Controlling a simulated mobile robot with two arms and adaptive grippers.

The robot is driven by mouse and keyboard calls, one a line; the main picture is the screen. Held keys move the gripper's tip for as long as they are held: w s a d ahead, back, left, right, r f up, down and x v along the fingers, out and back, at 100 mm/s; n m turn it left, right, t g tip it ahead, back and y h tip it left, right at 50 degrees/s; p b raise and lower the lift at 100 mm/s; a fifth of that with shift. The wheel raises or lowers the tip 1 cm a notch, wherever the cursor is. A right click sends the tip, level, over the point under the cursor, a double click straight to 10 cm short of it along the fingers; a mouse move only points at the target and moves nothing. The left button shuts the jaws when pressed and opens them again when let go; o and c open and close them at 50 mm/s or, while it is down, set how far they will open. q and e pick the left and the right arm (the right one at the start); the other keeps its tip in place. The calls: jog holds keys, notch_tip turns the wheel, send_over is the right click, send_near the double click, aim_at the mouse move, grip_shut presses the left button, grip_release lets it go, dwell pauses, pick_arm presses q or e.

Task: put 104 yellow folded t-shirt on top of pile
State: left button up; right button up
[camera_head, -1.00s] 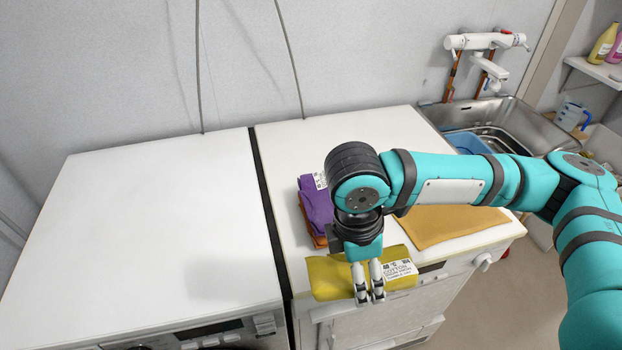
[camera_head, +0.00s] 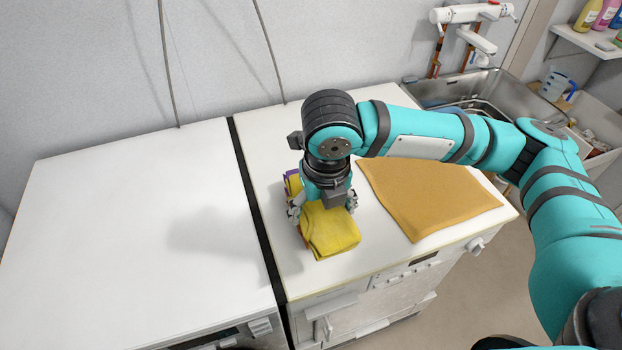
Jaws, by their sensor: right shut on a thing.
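The yellow folded t-shirt (camera_head: 332,235) is under my right gripper (camera_head: 323,206) on the right-hand white machine top. My right gripper points down and is shut on the t-shirt, with a finger showing on either side. The pile is mostly hidden behind the gripper and t-shirt. A bit of its purple cloth (camera_head: 291,177) shows at the left, with a yellow fold in front of it. The t-shirt is over or against the pile; I cannot tell whether it rests on it. My left gripper is out of view.
An orange-tan cloth (camera_head: 430,195) lies flat to the right on the same top. A dark gap separates this machine from the empty white top (camera_head: 130,230) at left. A metal sink (camera_head: 490,95) and tap (camera_head: 470,25) stand at the back right.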

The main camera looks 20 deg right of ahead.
jog(key=w, duration=0.3)
jog(key=w+p, duration=0.1)
jog(key=w, duration=0.2)
jog(key=w+d+f, duration=0.1)
jog(key=w, duration=0.2)
jog(key=shift+w+d+p, duration=0.1)
jog(key=shift+w+p, duration=0.25)
jog(key=shift+w, duration=0.05)
notch_tip(320, 180, down, 3)
jog(key=shift+r+p, duration=0.2)
jog(key=shift+p, duration=0.3)
jog(key=shift+f, duration=0.45)
jog(key=shift+f, duration=0.1)
jog(key=o, duration=1.2)
jog(key=r, duration=0.4)
jog(key=s+r+b, duration=0.1)
jog(key=r, duration=0.3)
jog(key=s+r, duration=0.1)
jog(key=r, duration=0.3)
jog(key=shift+r, duration=0.1)
